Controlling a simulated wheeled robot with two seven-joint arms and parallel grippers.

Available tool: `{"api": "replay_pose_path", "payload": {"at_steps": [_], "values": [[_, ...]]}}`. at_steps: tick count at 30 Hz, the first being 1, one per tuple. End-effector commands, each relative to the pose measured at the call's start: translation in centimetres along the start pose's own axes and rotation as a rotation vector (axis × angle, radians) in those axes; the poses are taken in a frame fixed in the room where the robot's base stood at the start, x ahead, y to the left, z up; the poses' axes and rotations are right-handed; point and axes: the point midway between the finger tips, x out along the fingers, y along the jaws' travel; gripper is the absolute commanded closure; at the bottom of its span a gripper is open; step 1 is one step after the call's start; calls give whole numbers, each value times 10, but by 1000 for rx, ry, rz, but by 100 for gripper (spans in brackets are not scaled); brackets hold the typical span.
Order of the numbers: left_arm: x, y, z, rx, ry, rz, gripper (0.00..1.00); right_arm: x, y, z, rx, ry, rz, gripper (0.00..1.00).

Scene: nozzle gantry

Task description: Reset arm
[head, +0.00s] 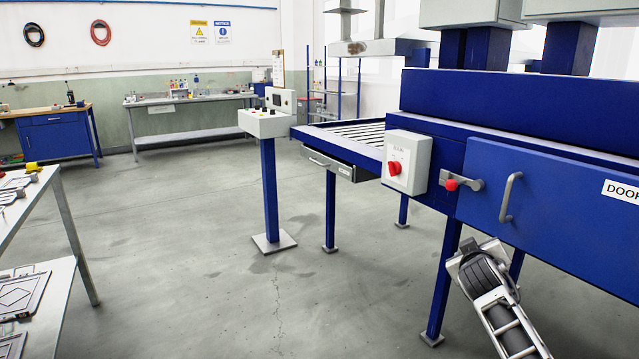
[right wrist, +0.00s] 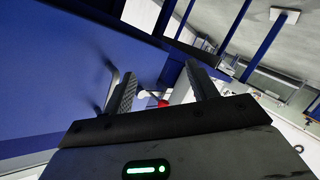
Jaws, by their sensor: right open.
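My right arm (head: 497,300) comes up from the bottom right in the head view, below the blue machine door (head: 560,205). My right gripper (right wrist: 162,82) shows in the right wrist view with its two fingers apart and nothing between the pads. Beyond the fingers are the door's latch with a red knob (right wrist: 162,103) and the grey door handle (right wrist: 112,86). In the head view the red latch knob (head: 451,185) and the handle (head: 509,197) are on the door side, above my arm. The door looks closed. My left gripper is not in view.
A grey box with a red rotary switch (head: 394,168) is left of the latch. A control pedestal (head: 268,185), a roller table (head: 350,132) and its drawer (head: 330,163) stand farther left. A table with metal plates (head: 65,300) is at the left edge. The floor between is clear.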

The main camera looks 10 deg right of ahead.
Motion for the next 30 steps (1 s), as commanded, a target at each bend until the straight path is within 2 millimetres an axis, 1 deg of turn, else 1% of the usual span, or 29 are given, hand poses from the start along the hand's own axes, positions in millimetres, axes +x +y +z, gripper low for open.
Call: {"api": "replay_pose_path", "payload": {"at_steps": [1, 3, 6, 9, 10, 14, 17, 20, 21, 23, 24, 25, 26, 27, 29, 30], "values": [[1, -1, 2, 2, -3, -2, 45, -1, -13, -12, 42, 58, -71, 42], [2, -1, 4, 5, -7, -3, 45, -4, -28, -27, 103, 136, -156, 42], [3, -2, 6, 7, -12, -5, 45, -11, -42, -49, 194, 240, -252, 42], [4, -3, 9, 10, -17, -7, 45, -21, -50, -70, 291, 339, -326, 42], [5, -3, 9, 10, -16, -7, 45, -25, -63, -56, 279, 320, -343, 42], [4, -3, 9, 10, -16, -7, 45, -48, -100, -21, 259, 290, -399, 42], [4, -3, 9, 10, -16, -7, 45, -71, -128, 8, 249, 264, -449, 42], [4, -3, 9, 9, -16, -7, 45, -101, -158, 42, 244, 230, -508, 42], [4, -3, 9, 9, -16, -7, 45, -117, -171, 58, 244, 214, -535, 42], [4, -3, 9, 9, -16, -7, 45, -144, -190, 83, 247, 186, -580, 42], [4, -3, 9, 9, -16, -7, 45, -166, -201, 100, 251, 164, -612, 42], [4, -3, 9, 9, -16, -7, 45, -183, -209, 113, 256, 146, -636, 42], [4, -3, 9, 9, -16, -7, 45, -201, -216, 126, 263, 128, -660, 42], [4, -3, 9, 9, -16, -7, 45, -225, -224, 141, 273, 104, -691, 42], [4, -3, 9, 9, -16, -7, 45, -261, -232, 162, 292, 66, -733, 42], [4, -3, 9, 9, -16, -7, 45, -283, -235, 173, 305, 42, -756, 42]]}}
